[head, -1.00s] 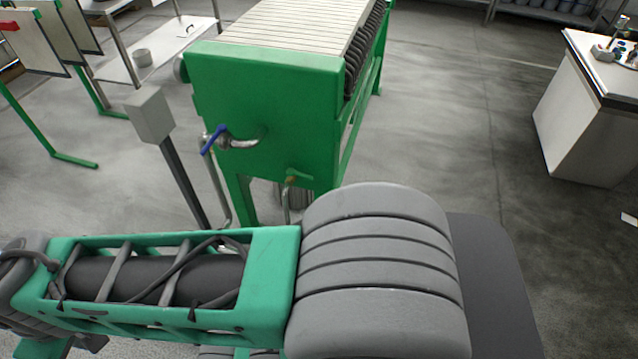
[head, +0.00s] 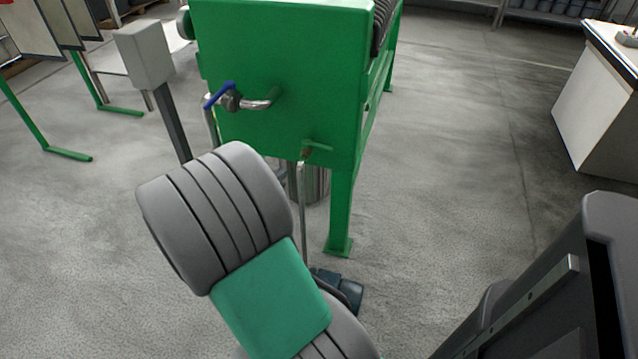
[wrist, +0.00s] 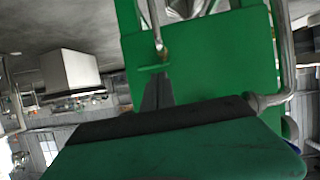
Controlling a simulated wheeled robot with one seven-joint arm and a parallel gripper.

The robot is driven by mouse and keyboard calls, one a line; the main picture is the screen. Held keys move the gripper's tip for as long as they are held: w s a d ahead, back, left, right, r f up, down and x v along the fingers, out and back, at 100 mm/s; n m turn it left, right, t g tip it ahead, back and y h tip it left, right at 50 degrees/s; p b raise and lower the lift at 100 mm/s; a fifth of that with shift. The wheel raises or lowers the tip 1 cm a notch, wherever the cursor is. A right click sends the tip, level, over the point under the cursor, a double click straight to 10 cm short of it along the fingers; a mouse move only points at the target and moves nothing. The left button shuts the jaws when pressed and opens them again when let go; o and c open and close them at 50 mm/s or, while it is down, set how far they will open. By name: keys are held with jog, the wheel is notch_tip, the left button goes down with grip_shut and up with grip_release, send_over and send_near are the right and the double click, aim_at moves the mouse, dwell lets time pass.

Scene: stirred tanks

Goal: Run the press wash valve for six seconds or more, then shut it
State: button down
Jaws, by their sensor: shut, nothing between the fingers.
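The green press (head: 290,60) stands ahead. On its end face, a blue lever valve (head: 219,96) sits on a bent steel pipe, its lever slanting. Lower right, a small green-handled valve (head: 316,148) sits above a thin vertical pipe; its handle lies crosswise to that pipe. The frames do not show which is the wash valve. In the wrist view, which looks upside down, my gripper (wrist: 157,76) is shut and empty. Its fingertips line up just under the green handle (wrist: 154,67) in the picture; I cannot tell whether they touch. No flow is discernible.
A steel bucket (head: 313,185) stands under the press, partly hidden. A grey box on a post (head: 144,54) stands left of the press. A white cabinet (head: 600,105) is at the right. The floor between press and cabinet is clear.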

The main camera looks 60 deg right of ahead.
jog(key=s+d+f+m+h+b, duration=0.1)
jog(key=s+d+f+h+b, duration=0.1)
jog(key=s+d+f, duration=0.15)
jog(key=b, duration=0.1)
send_near(324, 146)
jog(key=shift+g, duration=0.3)
jog(key=x, duration=0.6)
jog(key=shift+w+d+f, duration=0.15)
jog(key=shift+w+f, duration=0.25)
jog(key=shift+f, duration=0.05)
jog(key=shift+f+b, duration=0.1)
jog(key=shift+b, duration=0.2)
jog(key=shift+s+d+b, duration=0.1)
jog(key=shift+d+b, duration=0.5)
jog(key=shift+b, duration=0.35)
jog(key=shift+s+r, duration=0.15)
jog(key=shift+r, duration=0.2)
